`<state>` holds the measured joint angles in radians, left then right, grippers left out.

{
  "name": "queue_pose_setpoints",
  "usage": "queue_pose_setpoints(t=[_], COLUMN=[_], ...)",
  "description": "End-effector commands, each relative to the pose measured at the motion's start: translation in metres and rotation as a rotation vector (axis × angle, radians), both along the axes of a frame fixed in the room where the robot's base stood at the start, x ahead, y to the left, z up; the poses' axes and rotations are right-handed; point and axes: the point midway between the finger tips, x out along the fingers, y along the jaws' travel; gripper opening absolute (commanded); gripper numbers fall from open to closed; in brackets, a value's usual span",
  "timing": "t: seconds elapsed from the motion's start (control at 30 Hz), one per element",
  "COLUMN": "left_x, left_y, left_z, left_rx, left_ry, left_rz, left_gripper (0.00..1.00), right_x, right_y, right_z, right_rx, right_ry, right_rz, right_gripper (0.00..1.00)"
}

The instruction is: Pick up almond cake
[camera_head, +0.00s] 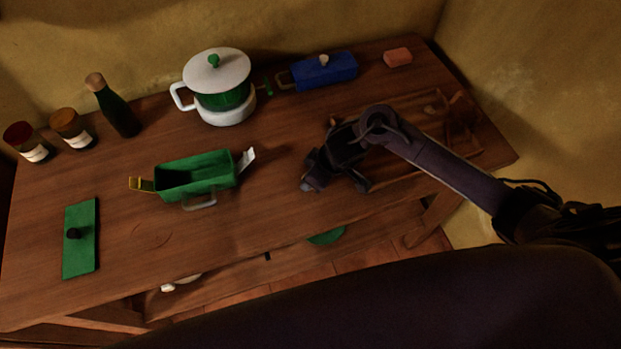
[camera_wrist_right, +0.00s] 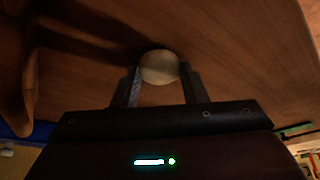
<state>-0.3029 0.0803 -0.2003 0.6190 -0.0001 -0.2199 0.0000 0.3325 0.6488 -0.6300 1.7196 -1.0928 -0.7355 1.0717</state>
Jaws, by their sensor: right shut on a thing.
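The almond cake (camera_wrist_right: 159,67) appears to be the small, round, pale tan thing in the right wrist view. It sits between the two fingers of my right gripper (camera_wrist_right: 160,80), which is shut on it. The wooden tabletop lies behind it. In the head view my right gripper (camera_head: 338,158) is over the right half of the table, and its dark body hides the cake. I cannot tell whether the cake touches the tabletop. My left gripper is not in view.
On the wooden table (camera_head: 120,205) stand an open green box (camera_head: 195,178), a green lid (camera_head: 82,240), a white-and-green pot (camera_head: 218,85), a blue lidded dish (camera_head: 324,70), a dark bottle (camera_head: 116,110), two jars (camera_head: 70,128) and an orange block (camera_head: 398,58). A wooden rack (camera_head: 455,125) is at right.

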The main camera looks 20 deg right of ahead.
Motion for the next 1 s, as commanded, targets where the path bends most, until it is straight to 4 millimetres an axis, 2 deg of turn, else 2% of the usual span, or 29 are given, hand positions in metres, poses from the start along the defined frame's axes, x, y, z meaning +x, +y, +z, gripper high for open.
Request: queue_pose_setpoints(t=[0.33,0.5,0.67,0.9,1.0], left_x=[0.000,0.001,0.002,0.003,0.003], left_y=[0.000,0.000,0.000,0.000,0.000], left_z=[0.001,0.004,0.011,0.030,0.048], left_rx=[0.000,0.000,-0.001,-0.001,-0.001], left_ry=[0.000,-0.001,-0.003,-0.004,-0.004], left_rz=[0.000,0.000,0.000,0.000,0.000], left_gripper=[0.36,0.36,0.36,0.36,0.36], right_x=[0.000,0.001,0.002,0.002,0.002], right_y=[0.000,0.000,0.001,-0.001,-0.002], right_z=[0.003,0.018,0.050,0.125,0.155], right_rx=[0.000,0.001,0.002,-0.003,-0.006], right_ry=[-0.001,-0.003,-0.006,-0.010,-0.008], right_rz=[0.001,0.001,0.002,0.003,0.002], right_gripper=[0.17,0.17,0.17,0.17,0.17])
